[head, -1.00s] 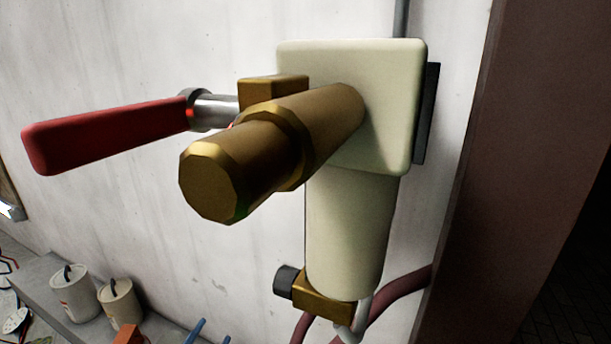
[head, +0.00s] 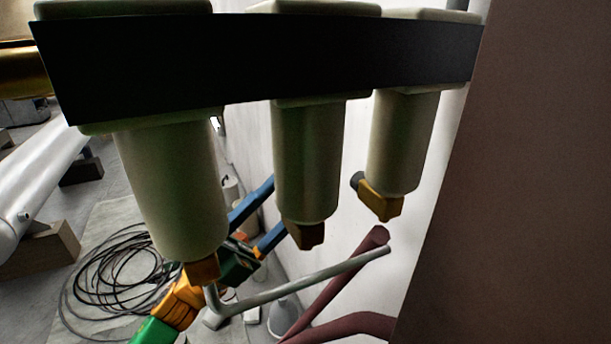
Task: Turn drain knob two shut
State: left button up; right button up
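Three cream cylindrical bowls hang in a row under a long black bar, each with a brass drain fitting at its bottom. The middle bowl (head: 307,160) has a brass drain fitting (head: 305,235) in shadow; I cannot make out its knob or how it is turned. The right, farther bowl (head: 402,140) has a brass fitting (head: 382,202) with a dark grey knob (head: 357,181) on its left side. The left, nearest bowl (head: 172,185) has its fitting (head: 202,268) partly in shadow. I see neither of my grippers for certain.
The black bar (head: 260,58) crosses above the bowls. A brown column (head: 510,180) fills the right side. A grey pipe (head: 310,275) and a maroon pipe (head: 335,285) run below. Orange and green pieces (head: 180,303) show near the left fitting. Coiled black cable (head: 110,270) lies on the floor.

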pick_arm(q)
jog(key=p+x, duration=0.1)
jog(key=x, duration=0.3)
jog(key=shift+d+r, duration=0.15)
jog(key=shift+d, duration=0.15)
jog(key=shift+a, duration=0.1)
jog(key=shift+c, duration=0.2)
pick_arm(e)
notch_tip(320, 180, up, 2)
jog(key=shift+d, duration=0.15)
pick_arm(q)
jog(key=shift+w, duration=0.1)
grip_shut()
jog(key=p, duration=0.1)
jog(key=y+p, duration=0.1)
jog(key=shift+f+p, duration=0.25)
jog(key=shift+p, duration=0.15)
jog(key=shift+o, duration=0.2)
grip_release()
jog(key=shift+g+y, duration=0.3)
pick_arm(e)
notch_tip(320, 180, up, 3)
jog(key=shift+f, duration=0.15)
